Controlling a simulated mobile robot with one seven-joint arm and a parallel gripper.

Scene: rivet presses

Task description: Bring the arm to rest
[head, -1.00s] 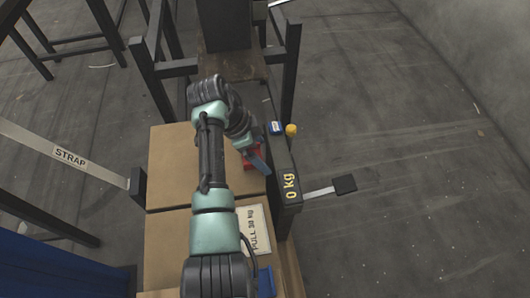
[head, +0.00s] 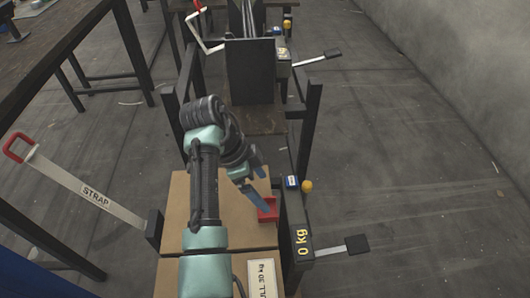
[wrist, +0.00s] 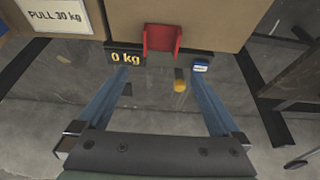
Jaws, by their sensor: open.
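My teal and dark arm reaches forward over the tan boxes in the head view, bent at the elbow. My gripper (head: 263,188) has blue fingers, partly overlapped by my wrist. In the wrist view the two fingers of my gripper (wrist: 162,76) stand wide apart with nothing between them. A red handle (head: 268,210) on the box side is just beyond the fingertips; it also shows in the wrist view (wrist: 162,40), ahead of the gap. I see no contact with it.
A dark beam reading "0 kg" (head: 302,242) runs right of the boxes, with a yellow knob (head: 307,186) and a black pedal (head: 357,244). Floor at right is clear.

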